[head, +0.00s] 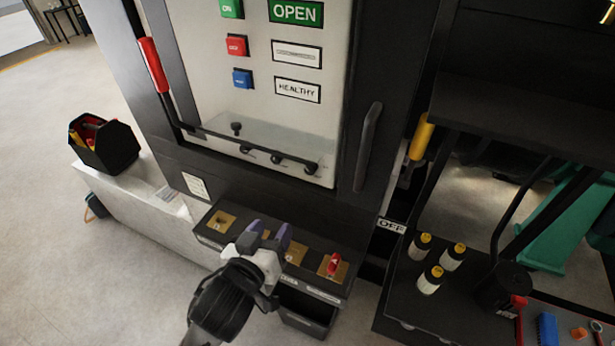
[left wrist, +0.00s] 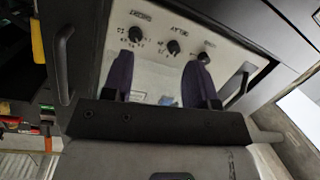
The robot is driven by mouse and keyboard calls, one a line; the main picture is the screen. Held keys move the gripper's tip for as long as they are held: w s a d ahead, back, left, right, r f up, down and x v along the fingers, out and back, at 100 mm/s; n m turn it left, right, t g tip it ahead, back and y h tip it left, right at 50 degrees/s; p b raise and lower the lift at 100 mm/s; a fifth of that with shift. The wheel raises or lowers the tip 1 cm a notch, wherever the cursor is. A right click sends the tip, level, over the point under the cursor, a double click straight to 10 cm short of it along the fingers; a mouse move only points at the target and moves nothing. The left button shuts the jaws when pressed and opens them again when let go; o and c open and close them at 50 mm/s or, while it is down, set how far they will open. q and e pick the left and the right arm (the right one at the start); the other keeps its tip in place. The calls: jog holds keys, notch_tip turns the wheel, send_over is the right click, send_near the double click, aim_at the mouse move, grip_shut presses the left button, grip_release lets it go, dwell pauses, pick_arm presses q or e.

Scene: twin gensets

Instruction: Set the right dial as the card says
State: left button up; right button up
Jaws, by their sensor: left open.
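My left gripper (head: 270,234) is open and empty in the head view, above the shelf in front of the cabinet. In the left wrist view its two purple fingers (left wrist: 160,80) stand apart in front of a pale panel. That view shows three dark dials in a row: one at the left (left wrist: 135,34), one in the middle (left wrist: 173,46) and one at the right (left wrist: 204,58). In the head view, small dark knobs (head: 311,168) show low on the cabinet panel. A small white card (head: 196,186) is on the cabinet's lower left; its text is unreadable. My right gripper is not in view.
The shelf (head: 330,287) carries tan plates and a red switch (head: 333,264). A vertical black handle (head: 368,146) stands out at the panel's right. A black toolbox (head: 104,147) is at left; several yellow-topped cylinders (head: 430,280) stand on the right-hand bench.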

aim_at(309, 172)
pick_arm(q)
jog(key=w+d+r+n, duration=0.1)
jog(key=w+d+n, duration=0.1)
jog(key=w, duration=0.2)
jog(key=w+d+r+n+t+h, duration=0.1)
jog(key=w+d+n, duration=0.1)
jog(key=w+d, duration=0.1)
jog(key=w+d+n+h, duration=0.1)
jog(key=w+d+n, duration=0.1)
jog(key=w, duration=0.3)
jog(key=shift+w+d+r+t+p, duration=0.2)
jog(key=shift+w+r+t+p, duration=0.1)
jog(key=shift+r+p, duration=0.1)
dwell(0.3)
jog(key=c, duration=0.9)
